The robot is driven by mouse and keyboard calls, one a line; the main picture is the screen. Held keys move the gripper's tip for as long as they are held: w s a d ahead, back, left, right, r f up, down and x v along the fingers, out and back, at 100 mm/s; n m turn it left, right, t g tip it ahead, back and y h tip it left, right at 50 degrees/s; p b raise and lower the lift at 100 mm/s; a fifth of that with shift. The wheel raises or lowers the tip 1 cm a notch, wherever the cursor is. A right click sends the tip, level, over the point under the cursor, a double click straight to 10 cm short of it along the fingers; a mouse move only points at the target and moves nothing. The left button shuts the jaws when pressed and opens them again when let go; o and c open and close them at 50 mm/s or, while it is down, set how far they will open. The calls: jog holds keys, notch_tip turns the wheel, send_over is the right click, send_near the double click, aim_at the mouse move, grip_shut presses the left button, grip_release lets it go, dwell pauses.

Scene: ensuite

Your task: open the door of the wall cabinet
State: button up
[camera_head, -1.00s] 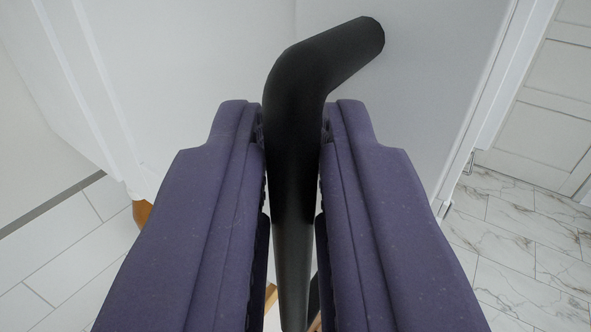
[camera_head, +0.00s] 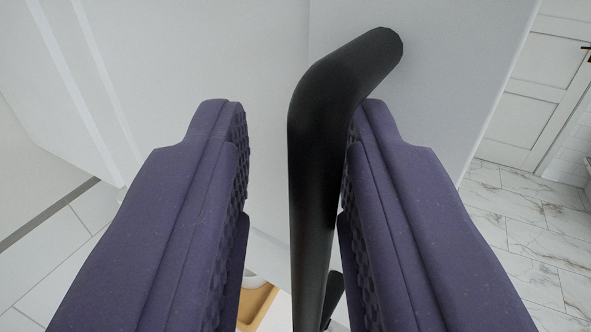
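A black bar handle (camera_head: 325,150) runs down the middle of the view, its bent top end fixed to a pale white panel (camera_head: 415,80), which looks like the wall cabinet's door. My gripper (camera_head: 300,115) has two purple padded fingers, one on each side of the handle. It is open: a clear gap lies between the left finger and the handle. The right finger is against or very close to the handle; I cannot tell if they touch. The handle's lower end runs out of the picture.
A light wooden object (camera_head: 256,305) shows low between the fingers. A white panelled door (camera_head: 540,85) stands at the right beyond a marble-tiled floor (camera_head: 530,235). White panels fill the upper left, with pale floor tiles below.

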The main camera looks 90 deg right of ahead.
jog(key=shift+a, duration=0.15)
jog(key=a+b, duration=0.1)
jog(key=a, duration=0.6)
jog(key=shift+a, duration=0.35)
